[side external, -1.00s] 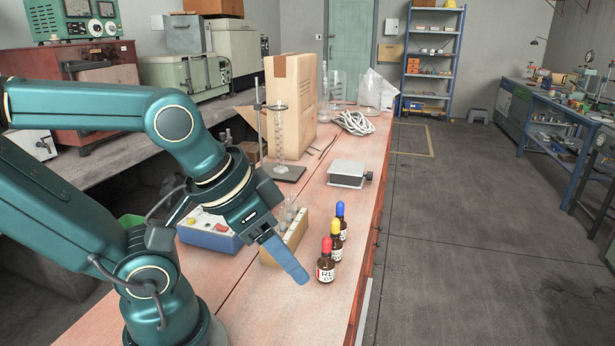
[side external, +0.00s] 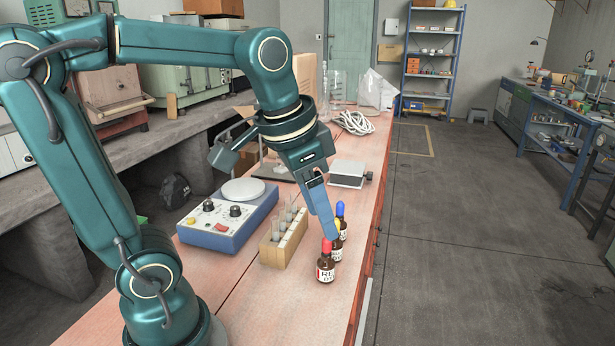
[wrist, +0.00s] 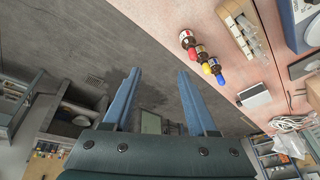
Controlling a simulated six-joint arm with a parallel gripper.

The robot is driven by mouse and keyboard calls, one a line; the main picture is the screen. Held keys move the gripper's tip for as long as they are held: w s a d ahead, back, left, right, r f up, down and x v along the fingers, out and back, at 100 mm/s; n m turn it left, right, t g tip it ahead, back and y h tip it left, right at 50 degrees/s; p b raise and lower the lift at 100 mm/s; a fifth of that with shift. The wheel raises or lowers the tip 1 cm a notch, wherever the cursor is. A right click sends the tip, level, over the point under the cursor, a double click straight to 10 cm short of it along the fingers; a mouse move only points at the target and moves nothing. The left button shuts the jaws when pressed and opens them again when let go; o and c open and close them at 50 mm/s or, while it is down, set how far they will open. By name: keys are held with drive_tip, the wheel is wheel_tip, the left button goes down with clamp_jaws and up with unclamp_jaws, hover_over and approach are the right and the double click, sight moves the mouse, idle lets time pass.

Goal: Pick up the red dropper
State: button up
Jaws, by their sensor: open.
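The red dropper, a brown bottle with a white label and red cap (side external: 326,265), stands upright at the front of a row of three bottles. It also shows in the wrist view (wrist: 187,38), right of my fingers. My gripper (side external: 333,236) is above the row in the side view, its fingertips overlapping the caps; contact cannot be told. In the wrist view my gripper (wrist: 159,72) is open and empty, with floor behind the gap. The yellow-capped bottle (side external: 337,253) is partly hidden behind the red one, and the blue-capped bottle (side external: 340,211) stands behind it.
A wooden rack with glass tubes (side external: 283,245) stands left of the bottles. A blue scale-like device with knobs (side external: 215,240) is farther left. A small grey plate device (side external: 347,174) lies behind. The bench's right edge is close to the bottles. The bench in front is clear.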

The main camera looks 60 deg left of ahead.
drive_tip(key=w+a+f+g, duration=0.2)
drive_tip(key=w+a+f, duration=0.1)
drive_tip(key=w+a, duration=0.15)
drive_tip(key=n+g, duration=0.2)
hover_over(326, 254)
drive_tip(key=f, duration=0.4)
drive_tip(key=shift+w+a+f, duration=0.2)
drive_tip(key=shift+w+a, duration=0.1)
drive_tip(key=shift+w, duration=0.05)
drive_tip(key=shift+s+a+f, duration=0.1)
drive_tip(key=shift+f, duration=2.55)
drive_tip(key=c, duration=0.8)
